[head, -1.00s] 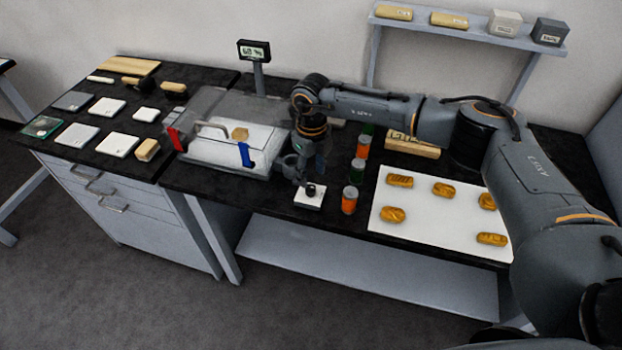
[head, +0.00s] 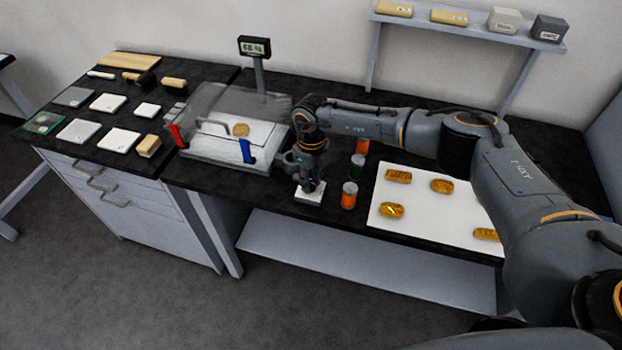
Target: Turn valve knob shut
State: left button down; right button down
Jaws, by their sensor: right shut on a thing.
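The valve knob is a small black knob on a white square base (head: 309,198) at the front edge of the dark bench. My right gripper (head: 309,184) points down over this base and is shut on the knob, which it mostly hides. A clear-lidded chamber (head: 215,133) with a red latch (head: 177,136) and a blue latch (head: 246,151) stands to the left. A display (head: 255,47) on a post behind it shows a percentage. My left gripper is not in view.
Jars with orange and green parts, such as the front orange one (head: 349,195), stand close to the right of my gripper. A white sheet (head: 410,221) with several golden pieces lies farther right. Several tiles and brushes lie on the left bench.

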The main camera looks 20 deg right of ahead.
jog(key=shift+f+n+b, duration=0.15)
jog(key=shift+n+b, duration=0.45)
jog(key=shift+b, duration=0.25)
jog(key=n+b, duration=0.9)
jog(key=b, duration=0.1)
jog(key=shift+w+n+b, duration=0.1)
jog(key=shift+n+b, duration=0.2)
jog(key=n+b, duration=0.2)
jog(key=n, duration=0.1)
jog(key=shift+b, duration=0.4)
jog(key=shift+r+n+b, duration=0.2)
jog(key=shift+n+b, duration=0.85)
jog(key=shift+n, duration=0.95)
jog(key=c, duration=1.1)
grip_release()
